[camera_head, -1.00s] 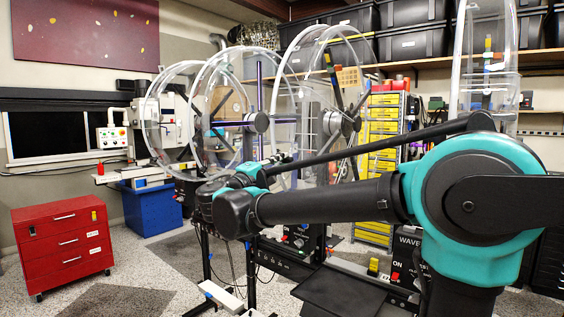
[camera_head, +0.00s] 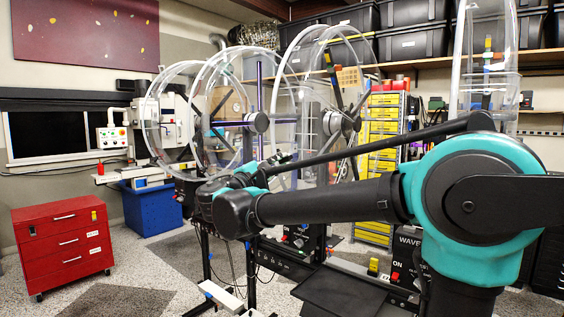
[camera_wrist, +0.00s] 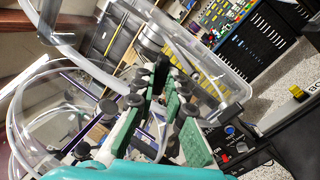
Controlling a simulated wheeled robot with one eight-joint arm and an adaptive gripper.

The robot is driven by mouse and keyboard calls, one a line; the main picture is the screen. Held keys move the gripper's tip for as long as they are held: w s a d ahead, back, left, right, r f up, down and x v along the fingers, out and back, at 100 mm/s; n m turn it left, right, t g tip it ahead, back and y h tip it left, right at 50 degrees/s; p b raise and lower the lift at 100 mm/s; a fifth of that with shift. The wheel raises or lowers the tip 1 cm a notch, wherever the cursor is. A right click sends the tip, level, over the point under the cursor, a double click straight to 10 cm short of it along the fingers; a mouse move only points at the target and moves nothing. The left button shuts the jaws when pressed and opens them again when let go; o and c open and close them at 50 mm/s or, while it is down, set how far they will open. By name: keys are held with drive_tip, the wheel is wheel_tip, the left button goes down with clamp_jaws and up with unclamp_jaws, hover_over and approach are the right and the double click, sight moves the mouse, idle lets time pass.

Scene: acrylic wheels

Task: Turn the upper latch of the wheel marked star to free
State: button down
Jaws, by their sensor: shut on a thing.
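In the head view, two pairs of clear acrylic wheels stand on dark stands, a left pair (camera_head: 194,87) and a pair behind it (camera_head: 290,60). No star mark is legible, so I cannot tell which is the star wheel. My gripper (camera_head: 281,158) is partly hidden behind my wrist, in front of the wheels' lower part. In the wrist view, my gripper (camera_wrist: 160,77), with green-sided fingers, is shut on a small dark part among the wheel's rims. It seems to be a latch, but its shape and setting are mostly hidden by the fingers.
Another clear wheel (camera_head: 485,75) stands at the right behind my arm. A red drawer cabinet (camera_head: 62,245) and a blue bin (camera_head: 152,207) are at the left. A black tray (camera_head: 338,293) lies low in front. Open floor shows at lower left.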

drive_tip(key=n, duration=0.4)
drive_tip(key=shift+n, duration=0.3)
drive_tip(key=shift+n, duration=2.3)
drive_tip(key=n, duration=0.3)
drive_tip(key=shift+n, duration=0.4)
drive_tip(key=c, duration=1.4)
unclamp_jaws()
drive_tip(key=shift+c, duration=0.2)
